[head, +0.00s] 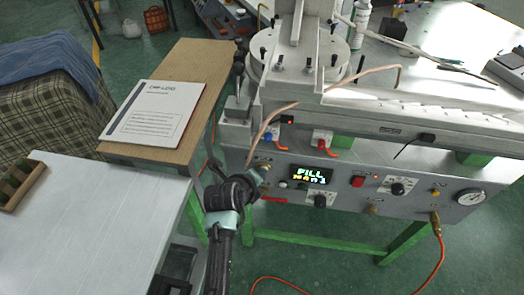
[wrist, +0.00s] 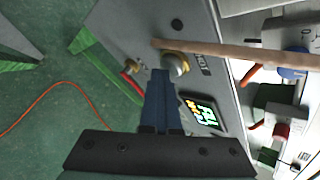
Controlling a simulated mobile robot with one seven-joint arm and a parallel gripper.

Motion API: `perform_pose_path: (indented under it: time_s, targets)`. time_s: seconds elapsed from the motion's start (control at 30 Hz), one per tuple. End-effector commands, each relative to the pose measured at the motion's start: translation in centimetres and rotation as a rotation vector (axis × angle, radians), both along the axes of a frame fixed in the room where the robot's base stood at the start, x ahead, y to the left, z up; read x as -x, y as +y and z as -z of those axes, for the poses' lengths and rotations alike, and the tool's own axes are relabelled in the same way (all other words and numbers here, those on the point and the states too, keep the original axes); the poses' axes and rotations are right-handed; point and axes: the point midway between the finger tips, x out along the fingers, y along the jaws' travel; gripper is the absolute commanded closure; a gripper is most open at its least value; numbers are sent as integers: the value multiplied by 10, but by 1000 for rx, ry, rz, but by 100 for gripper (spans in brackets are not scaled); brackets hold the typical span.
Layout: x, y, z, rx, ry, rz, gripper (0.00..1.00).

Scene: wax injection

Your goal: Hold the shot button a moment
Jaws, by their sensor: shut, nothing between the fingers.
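A round brass-and-pale button or nozzle (wrist: 176,63) sits on the grey machine front panel beside a small printed label; I take it for the shot button, though the label is hard to read. It also shows in the head view (head: 264,167). My gripper (wrist: 163,76) is shut with nothing between its dark blue fingers. Its tips overlap the near edge of the round part; whether they touch or press it I cannot tell. In the head view my gripper (head: 260,178) is at the panel's left end, fingers partly hidden. The lit display (head: 311,175) reads "FILL" above smaller characters.
A copper-coloured rod (wrist: 235,52) crosses close above the round part. Another brass fitting (wrist: 131,66) with a red part is nearby. Knobs (head: 398,189), a red switch (head: 357,181) and a gauge (head: 469,197) lie to the right. A wooden side table (head: 190,75) carries a document.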

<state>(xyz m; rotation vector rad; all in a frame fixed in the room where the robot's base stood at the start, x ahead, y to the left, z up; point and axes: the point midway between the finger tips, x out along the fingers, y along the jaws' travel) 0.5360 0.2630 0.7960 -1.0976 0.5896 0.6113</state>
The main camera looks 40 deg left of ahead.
Motion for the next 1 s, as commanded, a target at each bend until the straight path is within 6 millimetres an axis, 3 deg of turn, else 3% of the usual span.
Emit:
perform_pose_path:
  time_s: [0.8, 1.0]
  targets:
    - [17, -8, 0, -1, 0, -1, 100]
    - [32, -15, -2, 2, 1, -1, 100]
